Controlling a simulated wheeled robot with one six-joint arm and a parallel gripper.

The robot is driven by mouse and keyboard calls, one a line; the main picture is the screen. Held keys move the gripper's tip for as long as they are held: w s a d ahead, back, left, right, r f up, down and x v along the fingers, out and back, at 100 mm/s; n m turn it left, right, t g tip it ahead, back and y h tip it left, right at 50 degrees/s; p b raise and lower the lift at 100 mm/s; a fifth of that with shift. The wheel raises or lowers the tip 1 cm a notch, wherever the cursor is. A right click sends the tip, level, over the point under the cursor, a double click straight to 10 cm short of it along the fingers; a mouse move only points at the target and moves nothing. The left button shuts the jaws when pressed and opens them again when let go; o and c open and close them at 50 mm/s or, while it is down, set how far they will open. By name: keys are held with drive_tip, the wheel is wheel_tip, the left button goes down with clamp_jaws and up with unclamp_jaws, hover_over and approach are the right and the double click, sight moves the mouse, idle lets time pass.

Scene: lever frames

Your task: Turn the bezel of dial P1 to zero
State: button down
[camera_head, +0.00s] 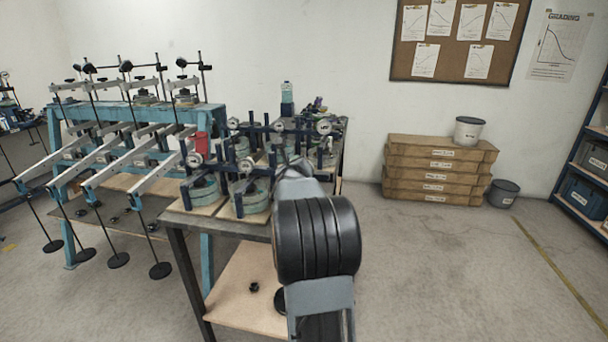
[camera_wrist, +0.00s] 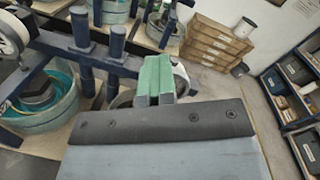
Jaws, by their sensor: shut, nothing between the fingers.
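Several small white-faced dials stand on dark blue frames over round teal cells on the bench. One dial (camera_head: 194,159) is at the front left of the bench in the head view, and another dial (camera_head: 323,127) is at the right. I cannot read which is P1. In the wrist view a large dial (camera_wrist: 8,36) is cut off at the left edge. My gripper (camera_wrist: 154,82) shows green fingers pressed together, empty. A pale round thing just right of and behind the fingertips is partly hidden; I cannot tell whether they touch it. In the head view my arm hides the gripper.
Dark blue posts and a crossbar (camera_wrist: 85,57) stand close to my fingers. A lever frame (camera_head: 140,112) with hanging weights stands left of the bench (camera_head: 245,229). Stacked wooden boxes (camera_head: 436,170) and buckets are by the wall. The floor at right is clear.

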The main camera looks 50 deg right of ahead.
drive_tip(key=shift+w+a+f+b, duration=0.45)
drive_tip(key=shift+w+f+b, duration=0.25)
drive_tip(key=shift+b, duration=1)
drive_tip(key=shift+w+a+r, duration=0.1)
drive_tip(key=shift+a+r, duration=0.05)
drive_tip(key=shift+r, duration=0.25)
drive_tip(key=shift+f+b+v, duration=0.1)
drive_tip(key=shift+b+v, duration=0.45)
drive_tip(key=shift+v, duration=0.7)
drive_tip(key=shift+f+b+v, duration=0.15)
drive_tip(key=shift+b+v, duration=0.4)
drive_tip(key=shift+v, duration=0.75)
drive_tip(key=shift+a, duration=0.15)
